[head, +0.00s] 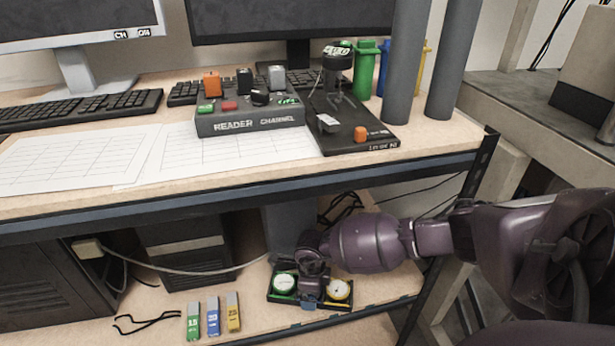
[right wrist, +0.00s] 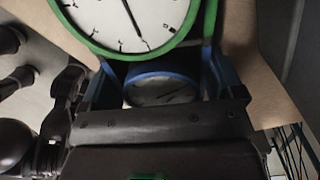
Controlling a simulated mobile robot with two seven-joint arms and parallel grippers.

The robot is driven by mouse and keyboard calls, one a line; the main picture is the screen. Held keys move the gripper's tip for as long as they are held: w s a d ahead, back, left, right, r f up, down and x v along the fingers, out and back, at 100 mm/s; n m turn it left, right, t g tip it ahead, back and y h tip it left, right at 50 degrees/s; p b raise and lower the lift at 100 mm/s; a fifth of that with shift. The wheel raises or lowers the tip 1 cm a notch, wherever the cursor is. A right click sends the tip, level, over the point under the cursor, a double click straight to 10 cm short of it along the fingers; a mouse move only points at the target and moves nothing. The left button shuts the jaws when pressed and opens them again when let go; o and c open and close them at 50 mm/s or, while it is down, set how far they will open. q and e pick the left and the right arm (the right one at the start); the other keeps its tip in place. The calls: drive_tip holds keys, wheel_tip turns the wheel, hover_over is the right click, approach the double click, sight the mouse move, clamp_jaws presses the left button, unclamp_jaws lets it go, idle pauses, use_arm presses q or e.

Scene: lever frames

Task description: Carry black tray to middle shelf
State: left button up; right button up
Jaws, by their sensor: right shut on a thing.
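The black tray (head: 272,298) is at the lower wooden shelf under the desktop. It carries a green-rimmed dial (head: 285,284) on its left and a yellow-rimmed dial (head: 338,290) on its right. My right gripper (head: 310,294) comes down on the tray between these dials and is shut on it. In the right wrist view the green-rimmed dial (right wrist: 135,20) is close, and a blue-rimmed dial (right wrist: 162,90) sits between the fingers. I cannot tell whether the tray touches the shelf. My left gripper is not in view.
Green, blue and yellow sticks (head: 213,317) and a black cable (head: 147,322) lie left of the tray. Dark computer boxes (head: 185,250) stand behind. The desktop holds a reader box (head: 250,120) and papers.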

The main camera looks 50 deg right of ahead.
drive_tip(key=shift+w+r, duration=0.1)
drive_tip(key=shift+r, duration=0.1)
drive_tip(key=shift+f, duration=0.15)
drive_tip(key=o, duration=0.8)
